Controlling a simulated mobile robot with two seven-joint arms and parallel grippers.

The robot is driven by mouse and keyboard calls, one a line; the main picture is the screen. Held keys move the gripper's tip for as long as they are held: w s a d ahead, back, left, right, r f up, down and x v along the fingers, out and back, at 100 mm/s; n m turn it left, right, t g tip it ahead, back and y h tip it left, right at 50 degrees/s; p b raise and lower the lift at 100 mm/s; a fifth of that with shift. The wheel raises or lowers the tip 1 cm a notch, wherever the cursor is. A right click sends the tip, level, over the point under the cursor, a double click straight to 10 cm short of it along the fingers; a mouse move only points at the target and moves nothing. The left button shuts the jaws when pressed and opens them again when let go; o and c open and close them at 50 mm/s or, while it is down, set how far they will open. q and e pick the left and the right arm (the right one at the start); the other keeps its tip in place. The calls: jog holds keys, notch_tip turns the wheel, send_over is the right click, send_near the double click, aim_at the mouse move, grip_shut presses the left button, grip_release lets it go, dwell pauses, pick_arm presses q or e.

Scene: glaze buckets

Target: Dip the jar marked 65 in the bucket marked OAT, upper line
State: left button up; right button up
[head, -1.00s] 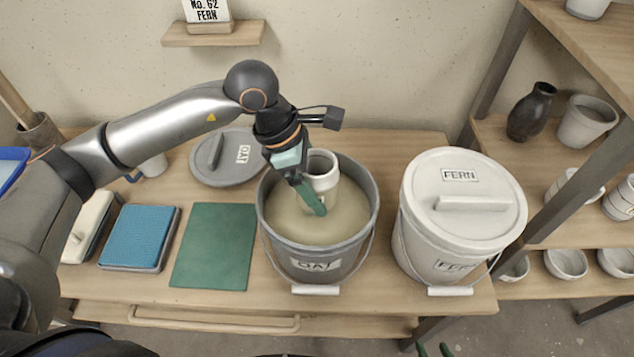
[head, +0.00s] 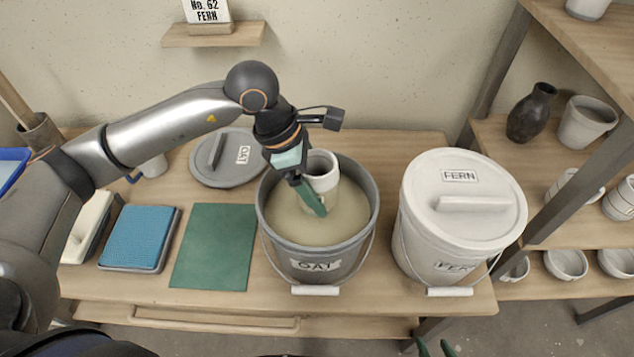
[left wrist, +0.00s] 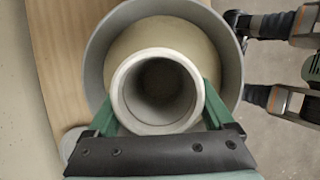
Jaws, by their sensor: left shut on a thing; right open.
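The OAT bucket (head: 316,264) is grey, stands open on the table and holds beige glaze (head: 338,226). My left gripper (head: 310,196) is shut on a pale jar (head: 321,168), with green fingers on both sides of it. The jar is upright, mouth up, inside the bucket, its lower part at or in the glaze. In the left wrist view the jar's round mouth (left wrist: 158,90) sits between the fingers, over the bucket (left wrist: 98,45). The number 65 and any dip lines are not visible. My right gripper (head: 435,350) shows only as green fingertips at the bottom edge.
The lidded FERN bucket (head: 450,215) stands to the right. The OAT lid (head: 228,160) lies behind left. A green mat (head: 213,247), a blue pad (head: 139,237) and a mug (head: 153,166) are to the left. Shelves with pots (head: 566,262) stand at the right.

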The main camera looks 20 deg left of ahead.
aim_at(317, 154)
pick_arm(q)
jog(key=shift+r, duration=0.1)
pick_arm(e)
jog(key=shift+s+a, duration=0.2)
jog(key=shift+a, duration=0.2)
pick_arm(q)
jog(key=shift+r+p, duration=0.35)
jog(key=shift+r, duration=0.15)
notch_tip(317, 154, up, 7)
jog(key=p, duration=0.3)
jog(key=shift+f+p, duration=0.15)
jog(key=shift+p, duration=0.25)
pick_arm(e)
jog(key=r, duration=0.4)
jog(key=shift+d+r, duration=0.15)
jog(key=shift+d, duration=0.1)
